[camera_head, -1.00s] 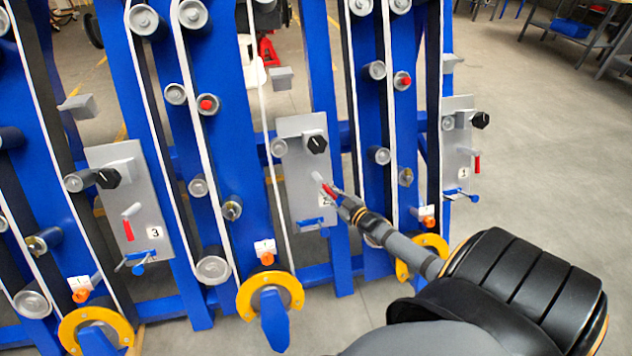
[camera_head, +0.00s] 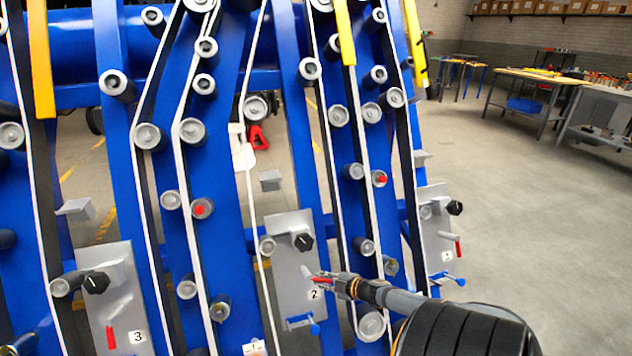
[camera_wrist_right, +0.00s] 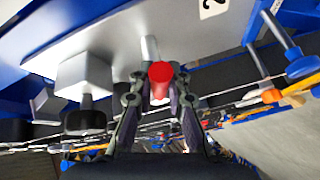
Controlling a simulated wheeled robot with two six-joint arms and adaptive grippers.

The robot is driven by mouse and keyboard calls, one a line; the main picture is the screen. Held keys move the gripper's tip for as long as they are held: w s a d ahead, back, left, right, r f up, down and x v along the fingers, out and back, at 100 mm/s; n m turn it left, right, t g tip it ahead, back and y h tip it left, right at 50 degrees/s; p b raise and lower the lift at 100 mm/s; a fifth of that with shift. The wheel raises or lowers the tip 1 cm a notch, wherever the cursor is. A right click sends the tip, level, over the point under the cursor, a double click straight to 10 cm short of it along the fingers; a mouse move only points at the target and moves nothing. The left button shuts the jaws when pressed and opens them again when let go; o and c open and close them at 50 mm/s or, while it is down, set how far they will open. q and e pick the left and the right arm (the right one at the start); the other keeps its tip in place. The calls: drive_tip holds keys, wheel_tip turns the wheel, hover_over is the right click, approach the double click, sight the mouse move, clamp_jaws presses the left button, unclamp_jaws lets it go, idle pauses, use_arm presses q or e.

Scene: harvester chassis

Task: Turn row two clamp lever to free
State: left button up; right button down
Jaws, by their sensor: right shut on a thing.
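The row two panel (camera_head: 287,262) is a grey plate with a "2" label, a black knob (camera_head: 304,242) and a blue T-handle (camera_head: 303,322). Its clamp lever (camera_head: 322,280) has a red grip and points right, roughly level, in the head view. My right gripper (camera_head: 326,283) is at the lever, shut on the red grip. In the right wrist view the red grip (camera_wrist_right: 160,75) sits between the two fingers of the gripper (camera_wrist_right: 160,92), with the grey lever shaft behind it. My left gripper is not in view.
Row three's panel (camera_head: 118,290) at left has its red lever hanging down. Row one's panel (camera_head: 437,225) at right also has its red lever hanging down. Blue posts, rollers and white belts surround the panels. Open floor (camera_head: 520,220) lies to the right.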

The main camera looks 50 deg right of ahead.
idle(0.5)
drive_tip(key=c, duration=1.3)
unclamp_jaws()
drive_tip(key=v, duration=0.7)
drive_tip(key=shift+s+r, duration=0.15)
drive_tip(key=shift+s, duration=0.05)
drive_tip(key=shift+d, duration=0.1)
